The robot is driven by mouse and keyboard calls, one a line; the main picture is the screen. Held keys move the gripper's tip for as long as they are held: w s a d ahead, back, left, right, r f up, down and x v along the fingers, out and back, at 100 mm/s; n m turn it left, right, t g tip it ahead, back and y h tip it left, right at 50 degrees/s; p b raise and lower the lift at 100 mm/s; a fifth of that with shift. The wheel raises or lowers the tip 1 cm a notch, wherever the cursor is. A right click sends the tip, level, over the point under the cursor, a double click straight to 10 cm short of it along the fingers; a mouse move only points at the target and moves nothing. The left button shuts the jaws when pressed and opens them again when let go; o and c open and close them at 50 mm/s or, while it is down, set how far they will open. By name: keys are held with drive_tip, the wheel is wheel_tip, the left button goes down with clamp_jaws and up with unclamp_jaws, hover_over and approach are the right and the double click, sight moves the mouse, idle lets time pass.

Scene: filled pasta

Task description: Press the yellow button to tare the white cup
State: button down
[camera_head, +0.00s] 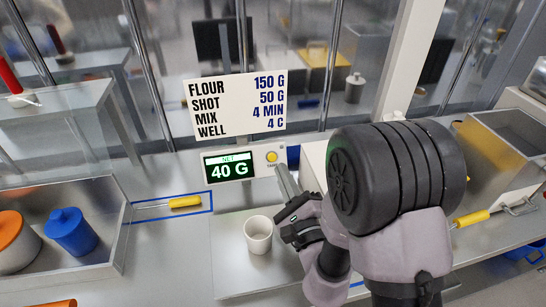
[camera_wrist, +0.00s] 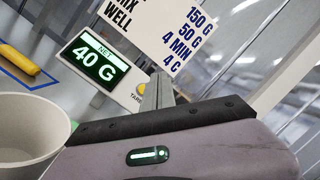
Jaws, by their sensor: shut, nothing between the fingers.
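The yellow button (camera_head: 271,156) is on the white scale panel, right of the green display (camera_head: 229,167) reading NET 40 G. The white cup (camera_head: 258,236) stands upright on the metal plate in front of the panel and looks empty inside. My gripper (camera_head: 281,170) is shut and empty, its fingertips just below and right of the button. I cannot tell whether the fingertips touch the button.
A sign (camera_head: 237,104) with amounts stands behind the panel. A metal tray (camera_head: 112,250) at left holds a blue jar (camera_head: 70,231) and an orange-lidded jar (camera_head: 15,243). A yellow-handled tool (camera_head: 185,202) lies in a blue outline. A metal bin (camera_head: 510,150) stands at right.

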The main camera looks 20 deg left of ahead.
drive_tip(key=w+a+f+p, duration=0.1)
drive_tip(key=w+a+f, duration=0.2)
drive_tip(key=w, duration=0.3)
drive_tip(key=shift+w+a+f+p, duration=0.15)
drive_tip(key=shift+a+f+p, duration=0.15)
drive_tip(key=shift+a, duration=0.15)
drive_tip(key=shift+w, duration=0.1)
idle(1.6)
drive_tip(key=shift+w+a+f, duration=0.1)
drive_tip(key=shift+w+a, duration=0.1)
drive_tip(key=shift+w, duration=0.05)
drive_tip(key=shift+w+a+f, duration=0.15)
drive_tip(key=shift+w, duration=0.15)
idle(0.7)
drive_tip(key=shift+s, duration=0.1)
drive_tip(key=shift+s+d+r+b, duration=0.35)
drive_tip(key=shift+s+d, duration=0.05)
drive_tip(key=shift+s, duration=0.15)
drive_tip(key=shift+s+d+r+b, duration=0.2)
drive_tip(key=shift+s+d+r, duration=0.2)
drive_tip(key=shift+s, duration=0.25)
drive_tip(key=shift+s+d+r+b, duration=0.2)
drive_tip(key=shift+s+d+r, duration=0.15)
drive_tip(key=shift+s, duration=0.3)
drive_tip(key=shift+s+d+r+b, duration=0.2)
drive_tip(key=shift+s+d+r, duration=0.15)
drive_tip(key=shift+s, duration=0.3)
